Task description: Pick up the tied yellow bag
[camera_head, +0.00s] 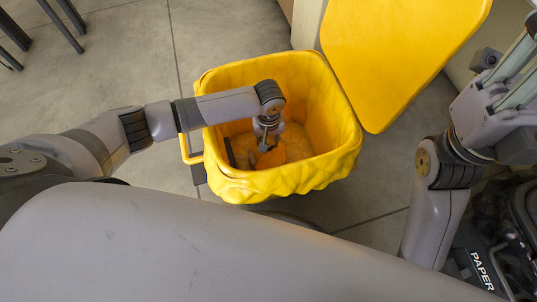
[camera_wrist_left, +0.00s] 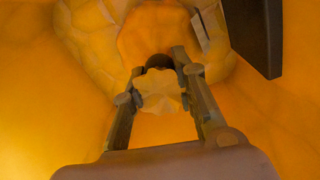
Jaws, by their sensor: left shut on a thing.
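The tied yellow bag shows in the left wrist view as a ruffled yellow knot (camera_wrist_left: 161,90) between my fingertips. Wrinkled yellow folds (camera_wrist_left: 92,40) lie beyond it. My left gripper (camera_wrist_left: 160,88) is shut on the knot. In the head view my left arm reaches down into the open yellow bin (camera_head: 345,155). The left gripper (camera_head: 266,145) is low inside it, and the arm hides much of the bag. My right gripper (camera_head: 512,75) is at the right edge, outside the bin and partly cut off. Its fingertips cannot be made out.
The bin's yellow lid (camera_head: 405,50) stands open at the back right. The bin walls surround my left gripper closely. A dark container labelled PAPER (camera_head: 484,270) is at the lower right. Dark furniture legs (camera_head: 62,25) are at the upper left. Tiled floor to the left is clear.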

